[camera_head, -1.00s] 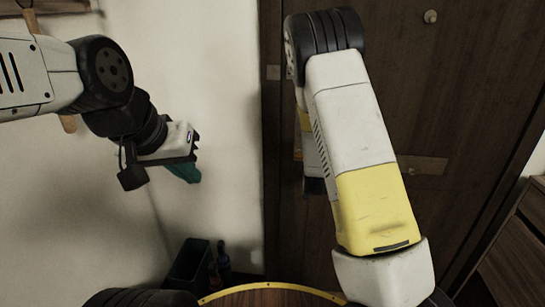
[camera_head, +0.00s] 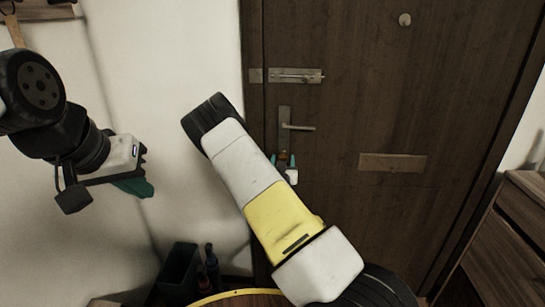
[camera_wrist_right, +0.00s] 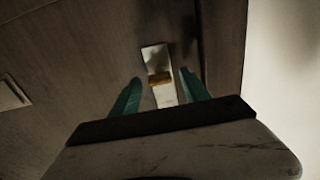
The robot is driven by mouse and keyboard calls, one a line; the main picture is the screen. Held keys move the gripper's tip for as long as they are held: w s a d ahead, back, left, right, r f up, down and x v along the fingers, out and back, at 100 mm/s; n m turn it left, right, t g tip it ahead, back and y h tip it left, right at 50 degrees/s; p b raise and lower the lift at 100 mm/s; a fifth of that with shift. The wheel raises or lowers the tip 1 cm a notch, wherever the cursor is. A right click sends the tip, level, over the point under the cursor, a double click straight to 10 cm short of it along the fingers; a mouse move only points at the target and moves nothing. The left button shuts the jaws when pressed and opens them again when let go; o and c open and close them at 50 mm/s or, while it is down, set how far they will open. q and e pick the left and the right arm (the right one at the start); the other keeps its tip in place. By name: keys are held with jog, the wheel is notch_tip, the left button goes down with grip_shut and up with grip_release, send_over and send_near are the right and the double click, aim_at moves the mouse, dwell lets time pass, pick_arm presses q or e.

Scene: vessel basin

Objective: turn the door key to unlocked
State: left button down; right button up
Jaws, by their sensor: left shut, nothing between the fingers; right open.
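The brown door (camera_head: 370,110) has a metal handle plate (camera_head: 284,118) with a lever (camera_head: 301,127). In the right wrist view, a brass-coloured key (camera_wrist_right: 159,79) sits on a pale metal plate (camera_wrist_right: 152,54). My right gripper (camera_head: 283,160) is at the plate's lower end, below the lever. Its green fingers are open, one on each side of the key in the right wrist view (camera_wrist_right: 160,88); I see no contact. My left gripper (camera_head: 136,187) is shut and empty, in front of the white wall, well left of the door.
A sliding bolt (camera_head: 295,75) is mounted above the handle. A mail slot plate (camera_head: 392,162) is right of it. A wooden drawer unit (camera_head: 512,225) stands at the right. A dark bin (camera_head: 178,273) and bottles (camera_head: 211,266) stand at the bottom. A yellow-edged round surface (camera_head: 240,292) is in front.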

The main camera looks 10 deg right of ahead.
jog(key=shift+w+d, duration=0.15)
jog(key=shift+w, duration=0.3)
grip_shut()
